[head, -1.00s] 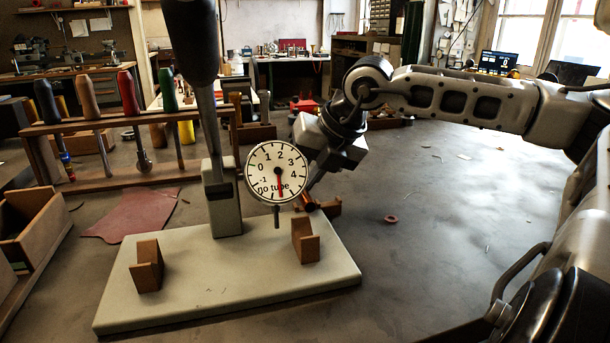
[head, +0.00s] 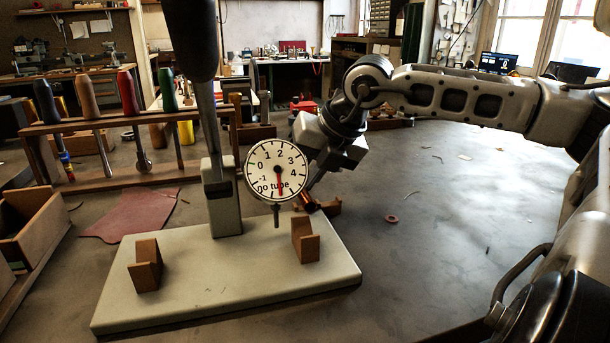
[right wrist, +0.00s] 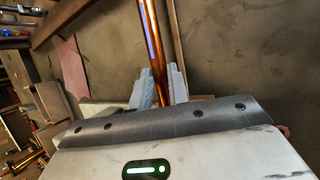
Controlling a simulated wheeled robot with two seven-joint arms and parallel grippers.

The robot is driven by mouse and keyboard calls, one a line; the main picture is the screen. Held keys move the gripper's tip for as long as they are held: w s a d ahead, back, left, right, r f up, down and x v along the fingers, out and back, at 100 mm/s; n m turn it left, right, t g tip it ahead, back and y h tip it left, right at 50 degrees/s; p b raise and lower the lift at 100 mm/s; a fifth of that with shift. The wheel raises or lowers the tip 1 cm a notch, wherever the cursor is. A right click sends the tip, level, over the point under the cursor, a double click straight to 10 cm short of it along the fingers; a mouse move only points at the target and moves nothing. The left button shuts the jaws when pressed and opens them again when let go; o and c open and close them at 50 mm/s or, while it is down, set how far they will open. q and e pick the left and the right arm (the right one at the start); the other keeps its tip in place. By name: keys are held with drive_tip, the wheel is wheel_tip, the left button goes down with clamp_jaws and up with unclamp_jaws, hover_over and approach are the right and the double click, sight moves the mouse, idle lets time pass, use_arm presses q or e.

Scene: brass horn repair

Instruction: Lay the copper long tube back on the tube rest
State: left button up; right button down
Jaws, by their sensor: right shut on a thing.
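The copper long tube (right wrist: 155,40) runs between the two pale fingers of my right gripper (right wrist: 161,88), which is shut on it. In the head view the tube's near copper end (head: 308,201) shows just right of the dial, below my right gripper (head: 316,184). A wooden notched block (head: 329,207), apparently part of the tube rest, stands right behind that end. A wooden strip (right wrist: 181,45) runs beside the tube in the right wrist view. The dial and my gripper hide most of the tube, so I cannot tell whether it touches the rest. My left gripper is not in view.
A gauge stand with a pale base (head: 210,300), two notched wooden blocks and a dial (head: 276,172) reading "no tube" stands in front. A tool rack (head: 110,120) and open wooden box (head: 35,235) are left. The table to the right is mostly clear.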

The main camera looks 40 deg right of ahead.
drive_tip(key=c, duration=1.3)
unclamp_jaws()
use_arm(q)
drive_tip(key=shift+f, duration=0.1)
use_arm(e)
drive_tip(key=shift+o, duration=0.2)
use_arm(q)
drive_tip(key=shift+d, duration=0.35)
use_arm(e)
drive_tip(key=v, duration=1.6)
